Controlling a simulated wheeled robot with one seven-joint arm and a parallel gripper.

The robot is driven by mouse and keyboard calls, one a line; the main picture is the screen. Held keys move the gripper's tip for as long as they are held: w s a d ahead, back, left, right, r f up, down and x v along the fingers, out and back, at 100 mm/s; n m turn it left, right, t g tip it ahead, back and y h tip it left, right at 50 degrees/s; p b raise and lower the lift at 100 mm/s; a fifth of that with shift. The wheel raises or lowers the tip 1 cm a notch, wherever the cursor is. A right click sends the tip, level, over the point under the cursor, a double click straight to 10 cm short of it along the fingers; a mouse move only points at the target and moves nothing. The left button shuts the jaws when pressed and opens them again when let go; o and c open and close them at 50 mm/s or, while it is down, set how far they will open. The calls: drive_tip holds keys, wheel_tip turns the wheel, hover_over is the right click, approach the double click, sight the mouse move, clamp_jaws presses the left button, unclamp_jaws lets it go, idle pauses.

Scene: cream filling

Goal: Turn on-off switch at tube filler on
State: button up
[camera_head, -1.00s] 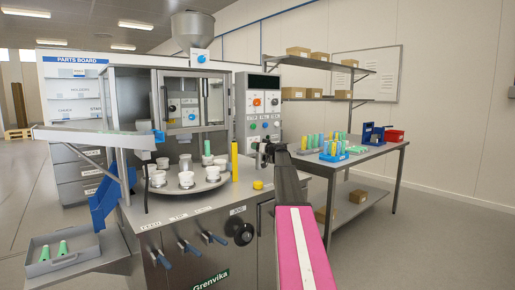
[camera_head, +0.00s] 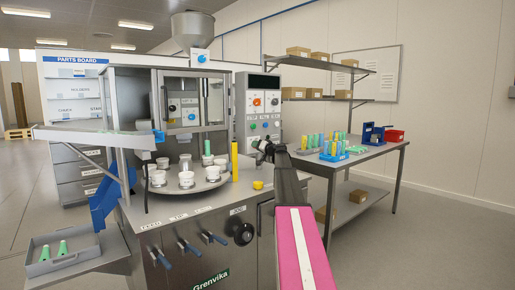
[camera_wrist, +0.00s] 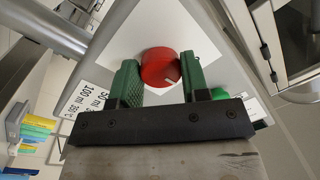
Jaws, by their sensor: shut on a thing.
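The tube filler (camera_head: 200,225) stands in the middle of the head view, with its upright control panel (camera_head: 241,110) at the right. In the wrist view a round red knob (camera_wrist: 160,66) with a light mark near its edge sits on a white plate (camera_wrist: 150,32). My gripper (camera_wrist: 160,75) has its two green fingers on either side of the knob and is shut on it. In the head view my gripper (camera_head: 260,148) is at the lower part of the panel, and the red knob cannot be made out there. A green button (camera_wrist: 218,93) is partly hidden by the right finger.
A round turntable (camera_head: 215,184) with several white cups lies left of my gripper. A yellow post (camera_head: 235,162) stands close to it. A side table (camera_head: 370,153) with coloured tubes and bins is at the right. Printed volume labels (camera_wrist: 88,100) show beside the left finger.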

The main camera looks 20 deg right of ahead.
drive_tip(key=m, duration=0.7)
drive_tip(key=shift+t, duration=0.3)
idle(0.4)
drive_tip(key=o, duration=0.9)
drive_tip(key=shift+s, duration=0.1)
drive_tip(key=shift+v, duration=5.3)
drive_tip(key=shift+s, duration=0.1)
